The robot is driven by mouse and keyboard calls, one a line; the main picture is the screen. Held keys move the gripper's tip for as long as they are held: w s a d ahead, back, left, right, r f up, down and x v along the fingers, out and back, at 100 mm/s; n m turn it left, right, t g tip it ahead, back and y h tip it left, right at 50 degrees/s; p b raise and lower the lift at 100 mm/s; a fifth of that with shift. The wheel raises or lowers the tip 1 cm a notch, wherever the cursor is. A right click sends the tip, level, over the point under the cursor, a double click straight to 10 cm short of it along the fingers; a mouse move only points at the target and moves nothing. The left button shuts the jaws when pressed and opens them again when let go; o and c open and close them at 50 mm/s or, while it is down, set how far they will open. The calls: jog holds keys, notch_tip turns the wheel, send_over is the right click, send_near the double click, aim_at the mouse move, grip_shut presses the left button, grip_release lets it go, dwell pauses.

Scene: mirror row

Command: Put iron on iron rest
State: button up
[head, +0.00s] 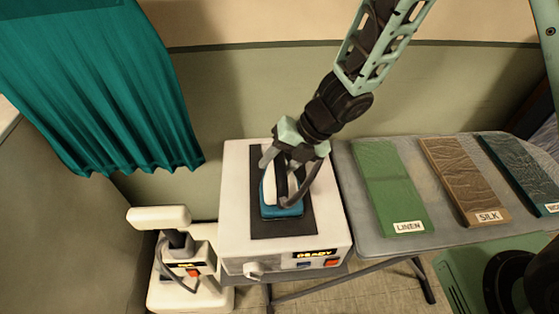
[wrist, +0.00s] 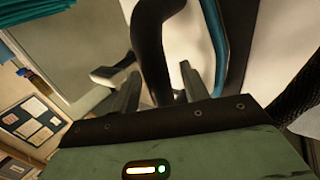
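The iron (head: 283,207), with a blue base, white body and dark handle, is over the dark pad (head: 300,224) on top of a white station (head: 235,205) marked READY. It appears to sit flat on the pad. I take this padded station as the iron rest. My gripper (head: 288,168) is right above the iron, pointing down, and hides its upper part. In the wrist view, the dark handle (wrist: 152,45) passes between my two fingers. The fingers stand apart, with a narrow gap showing beside the handle, so they look open around it.
A grey ironing table (head: 375,243) to the right holds a green LINEN panel (head: 390,185), a brown SILK panel (head: 462,178) and a dark teal panel (head: 520,170). A white appliance (head: 190,262) stands at lower left. A teal curtain (head: 100,90) hangs at upper left.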

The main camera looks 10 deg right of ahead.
jog(key=shift+r, duration=0.1)
jog(key=shift+r, duration=0.2)
jog(key=d+r+m+t+h+p, duration=0.1)
jog(key=d+r+m+t+h, duration=0.2)
jog(key=r+m, duration=0.45)
jog(key=d+r+m+t+h+p, duration=0.1)
jog(key=d+r+m+t, duration=0.1)
jog(key=d+r+m, duration=0.4)
jog(key=s+r+m+g+h, duration=0.1)
jog(key=s+m+g, duration=0.1)
jog(key=s+m, duration=0.5)
jog(key=s+r+m+g+h, duration=0.1)
jog(key=s+r+m+g, duration=0.1)
jog(key=s+m, duration=0.5)
jog(key=s+g, duration=0.1)
jog(key=s, duration=0.3)
jog(key=shift+s+r, duration=0.2)
jog(key=shift+r, duration=0.05)
